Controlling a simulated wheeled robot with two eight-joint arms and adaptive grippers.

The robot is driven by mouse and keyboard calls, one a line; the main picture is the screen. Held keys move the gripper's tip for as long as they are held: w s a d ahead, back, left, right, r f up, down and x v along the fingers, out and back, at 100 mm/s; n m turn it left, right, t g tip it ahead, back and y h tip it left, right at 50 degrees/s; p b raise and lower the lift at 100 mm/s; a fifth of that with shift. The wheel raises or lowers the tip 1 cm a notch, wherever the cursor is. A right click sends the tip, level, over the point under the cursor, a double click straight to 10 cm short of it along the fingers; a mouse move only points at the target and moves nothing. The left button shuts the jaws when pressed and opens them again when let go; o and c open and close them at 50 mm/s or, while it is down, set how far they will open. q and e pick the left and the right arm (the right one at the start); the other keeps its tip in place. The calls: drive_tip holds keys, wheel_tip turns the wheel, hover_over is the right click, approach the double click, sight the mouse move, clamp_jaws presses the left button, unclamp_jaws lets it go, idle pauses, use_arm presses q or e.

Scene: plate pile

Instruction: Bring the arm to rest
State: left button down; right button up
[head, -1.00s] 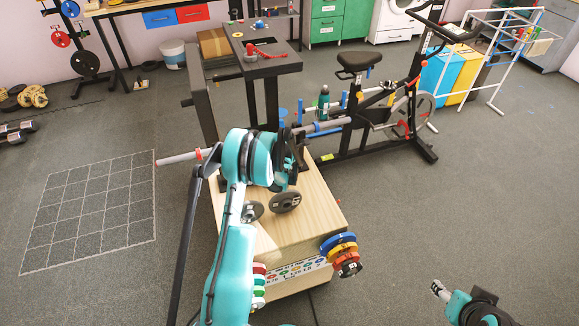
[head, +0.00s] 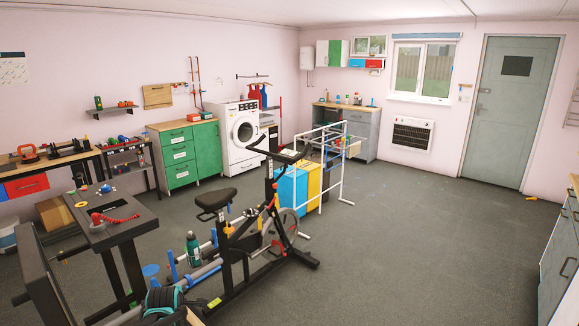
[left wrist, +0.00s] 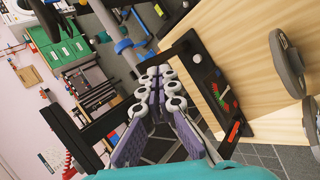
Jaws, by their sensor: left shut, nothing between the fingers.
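My left gripper (left wrist: 160,90) shows in the left wrist view. Its grey and purple fingers are together with nothing between them. It hangs beside a pale wooden box top (left wrist: 235,45), and I cannot tell how far above it. Only a teal and black piece of my left arm shows at the bottom edge of the head view; the gripper cannot be made out there. My right gripper is in neither view.
A dark weight plate (left wrist: 287,62) stands at the right of the wrist view. In the head view an exercise bike (head: 230,250) and a black bench (head: 105,225) stand close ahead. A drying rack (head: 340,165) is behind. Open floor (head: 430,240) lies to the right.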

use_arm(q)
drive_tip(key=s+d+r+m, duration=0.7)
drive_tip(key=s, duration=0.3)
drive_tip(key=s+d+m+h, duration=0.1)
drive_tip(key=s+d+m, duration=0.3)
drive_tip(key=s+m, duration=0.3)
drive_tip(key=s+d+f+m+h, duration=0.1)
drive_tip(key=s+d+m, duration=0.4)
drive_tip(key=s, duration=0.8)
drive_tip(key=m, duration=0.2)
drive_tip(key=shift+s+d+m+g, duration=0.15)
drive_tip(key=shift+s+m+g, duration=0.25)
